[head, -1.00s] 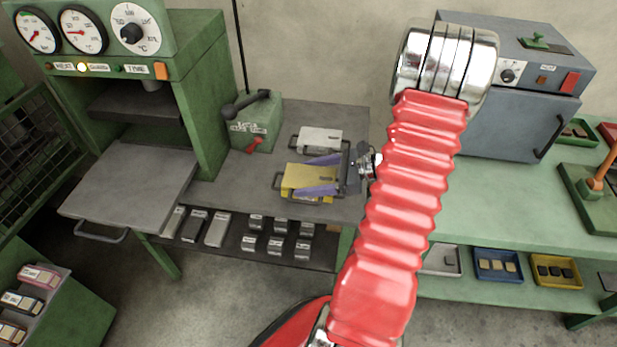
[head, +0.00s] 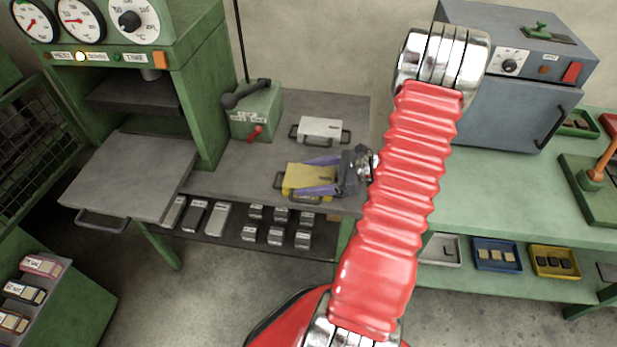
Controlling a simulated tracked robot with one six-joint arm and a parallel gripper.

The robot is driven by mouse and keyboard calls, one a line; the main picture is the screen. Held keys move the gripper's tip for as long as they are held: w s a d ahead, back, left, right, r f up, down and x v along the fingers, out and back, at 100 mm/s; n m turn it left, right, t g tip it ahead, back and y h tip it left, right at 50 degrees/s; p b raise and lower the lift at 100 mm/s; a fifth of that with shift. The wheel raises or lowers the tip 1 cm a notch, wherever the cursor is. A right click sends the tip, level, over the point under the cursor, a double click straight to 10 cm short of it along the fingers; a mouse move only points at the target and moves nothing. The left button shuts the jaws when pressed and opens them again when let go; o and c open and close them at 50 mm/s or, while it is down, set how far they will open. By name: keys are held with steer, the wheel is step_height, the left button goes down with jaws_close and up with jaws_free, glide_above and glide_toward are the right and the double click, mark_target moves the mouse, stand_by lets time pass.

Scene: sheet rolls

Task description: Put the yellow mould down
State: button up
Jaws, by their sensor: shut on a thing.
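The yellow mould (head: 306,177) is a flat block with dark handles at its ends. It is at the front of the grey bench top (head: 238,178), left of my red arm. My gripper (head: 317,174) reaches in from the right with its two purple fingers along the mould's sides and is shut on it. The fingers hide part of the mould's edges. I cannot tell whether the mould touches the bench top or hangs just above it.
A pale mould (head: 320,128) with handles lies just behind. A green box with a lever (head: 253,112) stands back left. The press plate (head: 130,178) is left, and a grey oven (head: 510,95) stands right. Bare bench lies left of the yellow mould. Metal blocks sit on the shelf below.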

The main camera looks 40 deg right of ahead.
steer(key=o, duration=2.1)
steer(key=v, duration=1.2)
steer(key=shift+r, duration=0.2)
steer(key=shift+a, duration=0.1)
steer(key=w+a+r+n+g+h, duration=0.1)
steer(key=a+r+n+g, duration=0.25)
steer(key=a, duration=0.35)
steer(key=w+a+r+n+g, duration=0.2)
steer(key=a+r+n, duration=0.1)
steer(key=a+n, duration=0.25)
steer(key=w+a+r+n+g+h, duration=0.1)
steer(key=a+r+n+g, duration=0.25)
steer(key=a, duration=0.35)
steer(key=s+a+r+n+t+h, duration=0.1)
steer(key=a+r+n+h, duration=0.1)
steer(key=a+r+n, duration=0.1)
steer(key=s+a+r+n+t+h, duration=0.1)
steer(key=s+a+r+n+h, duration=0.1)
steer(key=a+n, duration=0.4)
steer(key=s+a+r+n+t+h, duration=0.1)
steer(key=s+a+r+n+h, duration=0.1)
steer(key=a+r+n, duration=0.2)
steer(key=shift+a+r+n+t, duration=0.1)
steer(key=shift+a+n+t, duration=0.2)
steer(key=shift+n, duration=0.5)
steer(key=shift+a+r+n+t, duration=0.1)
steer(key=shift+a+n, duration=0.3)
steer(key=shift+n, duration=0.35)
